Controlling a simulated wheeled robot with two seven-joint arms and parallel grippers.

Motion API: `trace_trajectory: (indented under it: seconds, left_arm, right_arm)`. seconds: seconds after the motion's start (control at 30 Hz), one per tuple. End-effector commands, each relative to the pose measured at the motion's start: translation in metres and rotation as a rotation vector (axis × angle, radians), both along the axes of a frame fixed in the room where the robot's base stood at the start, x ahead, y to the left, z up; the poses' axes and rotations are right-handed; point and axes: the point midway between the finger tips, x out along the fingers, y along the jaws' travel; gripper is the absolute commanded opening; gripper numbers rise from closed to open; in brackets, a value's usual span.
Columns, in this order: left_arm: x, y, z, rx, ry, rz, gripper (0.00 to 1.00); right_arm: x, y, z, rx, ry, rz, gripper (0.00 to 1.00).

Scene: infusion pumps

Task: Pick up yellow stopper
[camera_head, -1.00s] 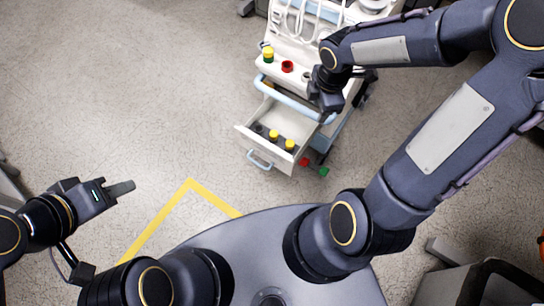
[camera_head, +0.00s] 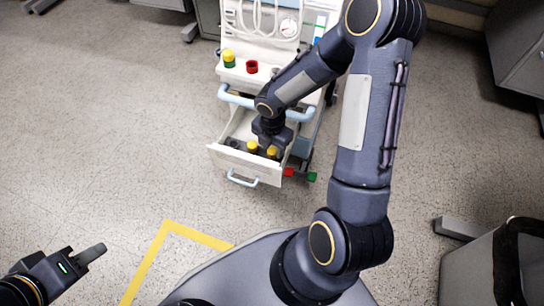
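Two yellow stoppers stand in the open white drawer (camera_head: 222,153) of the cart; one yellow stopper (camera_head: 252,147) is to the left and the other yellow stopper (camera_head: 272,152) to the right. My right gripper (camera_head: 272,143) points down into the drawer, just behind and above these stoppers. Its fingertips are hidden, so contact and finger opening cannot be made out. A further yellow stopper (camera_head: 228,54) sits on a green piece on the cart's top. My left gripper (camera_head: 92,254) is at the lower left, far from the drawer; its finger gap does not show clearly.
A red ring-shaped piece (camera_head: 252,67) is on the cart top. A light blue rail (camera_head: 235,98) crosses above the drawer. Red and green pieces (camera_head: 300,174) stick out right of the drawer. Grey floor is free to the left; a grey bin (camera_head: 480,270) stands at lower right.

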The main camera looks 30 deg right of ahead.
Motion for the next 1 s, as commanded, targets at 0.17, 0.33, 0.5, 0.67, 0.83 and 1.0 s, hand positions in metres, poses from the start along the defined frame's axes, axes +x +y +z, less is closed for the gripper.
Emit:
trace_trajectory:
  seconds: [0.17, 0.33, 0.5, 0.67, 0.83, 1.0]
  left_arm:
    - [0.000, 0.000, -0.004, 0.000, 0.000, 0.000, 0.36]
    - [0.000, 0.000, -0.003, 0.000, 0.000, 0.000, 0.36]
    - [0.000, 0.000, -0.003, 0.000, 0.000, 0.000, 0.36]
    - [0.000, 0.000, -0.003, 0.000, 0.000, 0.000, 0.36]
    - [0.000, 0.000, -0.003, 0.000, 0.000, 0.000, 0.36]
    - [0.000, 0.000, 0.004, 0.000, 0.000, 0.000, 0.36]
  right_arm:
    - [0.000, 0.000, -0.007, 0.000, -0.001, -0.002, 0.39]
    - [0.000, 0.000, -0.006, 0.000, -0.001, -0.002, 0.30]
    - [0.000, 0.000, -0.006, 0.000, -0.001, -0.002, 0.08]
    - [0.000, 0.000, -0.006, 0.000, -0.001, -0.002, 0.00]
    - [0.000, 0.000, -0.005, 0.000, -0.001, -0.002, 0.00]
    - [0.000, 0.000, 0.007, 0.000, -0.002, -0.001, 0.00]
